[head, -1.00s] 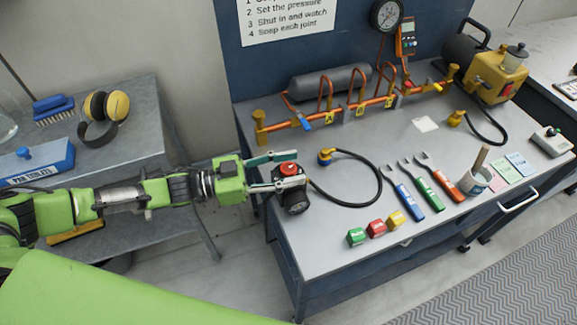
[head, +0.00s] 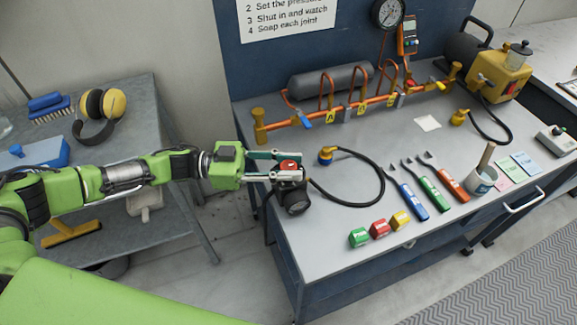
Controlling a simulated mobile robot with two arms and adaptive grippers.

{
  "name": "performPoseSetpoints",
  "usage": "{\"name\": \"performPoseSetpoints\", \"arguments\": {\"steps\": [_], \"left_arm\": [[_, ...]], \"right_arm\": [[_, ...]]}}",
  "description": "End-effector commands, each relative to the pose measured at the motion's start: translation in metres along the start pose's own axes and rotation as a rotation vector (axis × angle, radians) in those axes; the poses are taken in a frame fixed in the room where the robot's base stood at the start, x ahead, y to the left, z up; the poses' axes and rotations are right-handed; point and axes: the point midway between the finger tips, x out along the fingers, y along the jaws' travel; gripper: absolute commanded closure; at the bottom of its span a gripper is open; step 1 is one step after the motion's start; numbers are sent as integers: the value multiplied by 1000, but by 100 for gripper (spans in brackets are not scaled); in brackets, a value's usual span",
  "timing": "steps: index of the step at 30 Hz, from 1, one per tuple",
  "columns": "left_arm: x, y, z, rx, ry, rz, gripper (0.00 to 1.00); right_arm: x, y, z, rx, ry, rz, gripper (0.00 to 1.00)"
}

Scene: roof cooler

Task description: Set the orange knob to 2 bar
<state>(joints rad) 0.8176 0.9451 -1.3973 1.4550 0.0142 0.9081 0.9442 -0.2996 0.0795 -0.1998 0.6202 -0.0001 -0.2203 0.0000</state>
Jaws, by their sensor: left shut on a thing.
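The orange-red knob (head: 290,165) sits on top of a small black regulator with a round dial (head: 296,202) at the left front edge of the grey bench. My left gripper (head: 288,167) comes in from the left, with one finger on the far side of the knob and one on the near side. It is shut on the knob and hides part of its sides. The dial's reading is too small to make out. My right gripper is not in view.
A black hose (head: 370,178) with a brass end (head: 326,155) curls right of the regulator. An orange pipe rig (head: 335,113) stands at the back.

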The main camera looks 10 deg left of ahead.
Motion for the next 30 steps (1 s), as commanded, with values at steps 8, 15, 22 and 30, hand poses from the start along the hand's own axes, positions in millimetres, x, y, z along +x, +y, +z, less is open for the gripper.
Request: {"name": "performPoseSetpoints", "arguments": {"steps": [8,15,22,30], "left_arm": [[0,-1,-1,2,1,-2,57],[-2,0,0,1,0,-2,57],[-32,-1,0,1,-2,-5,57],[-90,-1,0,0,-2,-5,57]], "right_arm": [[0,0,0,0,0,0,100],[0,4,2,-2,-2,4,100],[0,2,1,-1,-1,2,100],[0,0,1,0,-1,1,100]]}}
